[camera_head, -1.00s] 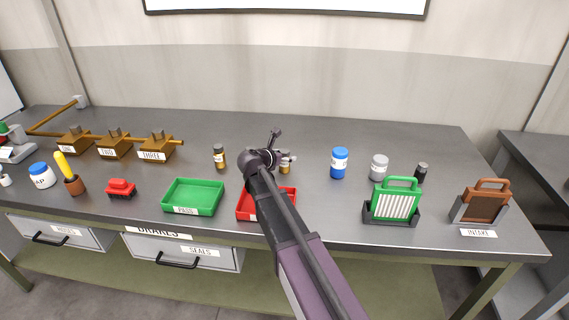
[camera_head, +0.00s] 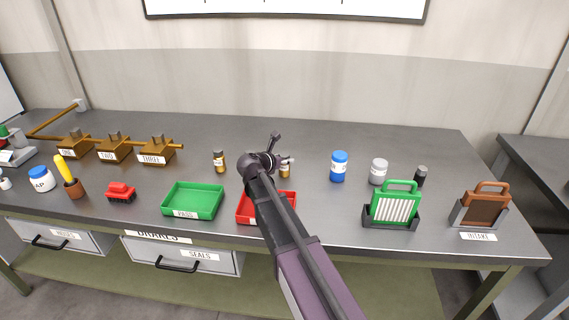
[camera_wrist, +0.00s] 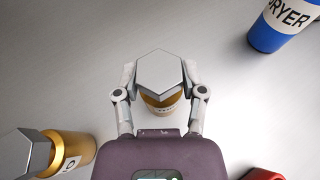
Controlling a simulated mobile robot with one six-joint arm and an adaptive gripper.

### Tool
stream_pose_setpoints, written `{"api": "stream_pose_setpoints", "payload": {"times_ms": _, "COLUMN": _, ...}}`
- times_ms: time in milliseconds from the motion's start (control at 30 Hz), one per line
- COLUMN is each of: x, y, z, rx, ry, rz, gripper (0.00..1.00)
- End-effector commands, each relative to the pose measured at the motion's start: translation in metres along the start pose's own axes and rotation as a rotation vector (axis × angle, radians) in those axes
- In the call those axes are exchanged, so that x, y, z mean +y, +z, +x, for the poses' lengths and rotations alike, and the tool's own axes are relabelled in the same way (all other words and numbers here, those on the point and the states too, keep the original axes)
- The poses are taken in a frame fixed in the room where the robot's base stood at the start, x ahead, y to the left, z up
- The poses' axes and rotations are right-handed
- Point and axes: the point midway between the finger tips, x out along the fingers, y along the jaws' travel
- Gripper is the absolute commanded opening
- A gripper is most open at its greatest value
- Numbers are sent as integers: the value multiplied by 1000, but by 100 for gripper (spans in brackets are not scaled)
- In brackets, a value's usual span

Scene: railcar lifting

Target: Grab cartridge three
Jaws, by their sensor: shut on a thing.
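My gripper (camera_wrist: 158,88) is shut on a small brass cartridge with a grey hexagonal cap (camera_wrist: 158,70) in the wrist view. The cartridge stands upright between the fingers, and its label is mostly hidden. In the head view my gripper (camera_head: 284,161) is over the bench behind the red tray, with part of the held cartridge (camera_head: 285,172) showing below it. A second brass cartridge (camera_head: 219,162) stands to the left and also shows at the wrist view's lower left (camera_wrist: 68,152). Neither cartridge's number is readable.
Brass blocks labelled ONE, TWO and THREE (camera_head: 156,151) stand at the left. A green tray (camera_head: 193,201) and a red tray (camera_head: 246,208) lie in front. A blue dryer bottle (camera_head: 339,167), grey jar (camera_head: 379,172) and green filter (camera_head: 396,205) stand to the right. The bench behind is clear.

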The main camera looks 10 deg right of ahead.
Motion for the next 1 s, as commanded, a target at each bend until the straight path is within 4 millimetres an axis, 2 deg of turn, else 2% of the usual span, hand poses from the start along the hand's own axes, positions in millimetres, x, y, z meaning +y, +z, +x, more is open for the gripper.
{"api": "stream_pose_setpoints", "payload": {"times_ms": 367, "x": 0, "y": 9, "z": -4, "rx": 4, "ry": -1, "rz": 2, "gripper": 0}}
{"api": "stream_pose_setpoints", "payload": {"times_ms": 1000, "x": 0, "y": 67, "z": -28, "rx": 1, "ry": 0, "rz": 0, "gripper": 0}}
